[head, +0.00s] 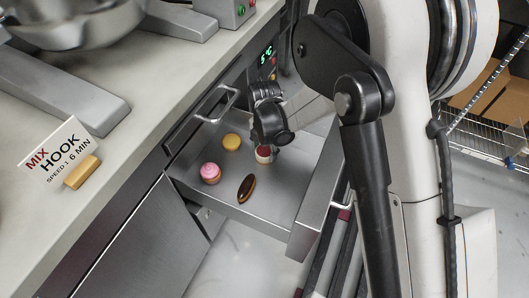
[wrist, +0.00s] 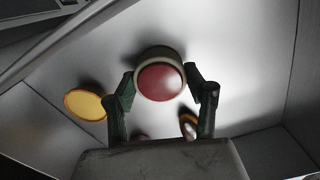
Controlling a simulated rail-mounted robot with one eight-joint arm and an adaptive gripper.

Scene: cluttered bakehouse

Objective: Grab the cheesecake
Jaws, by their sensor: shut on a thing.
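The cheesecake (head: 263,154) is a small round cake with a red top and a pale side, in the open steel drawer. In the wrist view the cheesecake (wrist: 160,82) sits between my two fingertips, its red top facing the camera. My gripper (head: 268,146) reaches down into the drawer from above, and its fingers (wrist: 160,76) are closed on either side of the cake. In the head view my gripper hides part of the cheesecake. I cannot tell whether the cake still touches the drawer floor.
The drawer (head: 285,205) also holds a yellow tart (head: 231,142), a pink cupcake (head: 210,173) and a chocolate eclair (head: 246,188), left of and in front of my gripper. The drawer walls surround them. The counter (head: 150,125) edge and a bar handle (head: 216,104) are close on the left.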

